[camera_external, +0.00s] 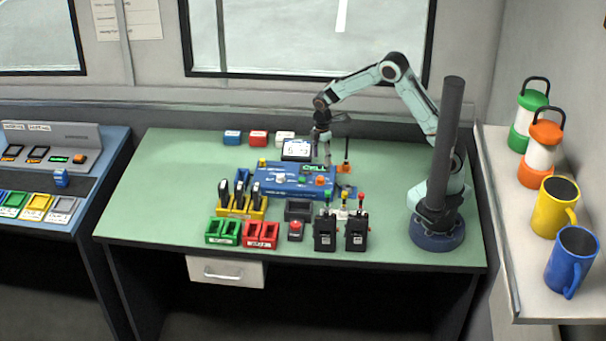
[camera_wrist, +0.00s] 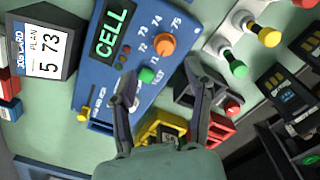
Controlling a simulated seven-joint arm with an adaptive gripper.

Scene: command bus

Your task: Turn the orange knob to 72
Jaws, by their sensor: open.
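The orange knob (camera_wrist: 167,46) sits on the blue panel (camera_wrist: 95,75), beside printed numbers from about 72 to 75. I cannot tell which number it points at. In the external view the knob (camera_external: 320,181) is at the right part of the blue panel (camera_external: 290,190). My gripper (camera_wrist: 160,70) is open and empty, its two fingers apart on either side of a green button (camera_wrist: 148,75), with the knob just beyond the tips. In the external view my gripper (camera_external: 326,160) points down over the panel's back right and does not visibly touch the knob.
A green CELL display (camera_wrist: 111,33) is on the panel. Levers with green and yellow tops (camera_wrist: 240,50) stand right of the knob. Black radios (camera_external: 325,232), a yellow holder (camera_external: 240,208) and red and green trays (camera_external: 261,234) crowd the front.

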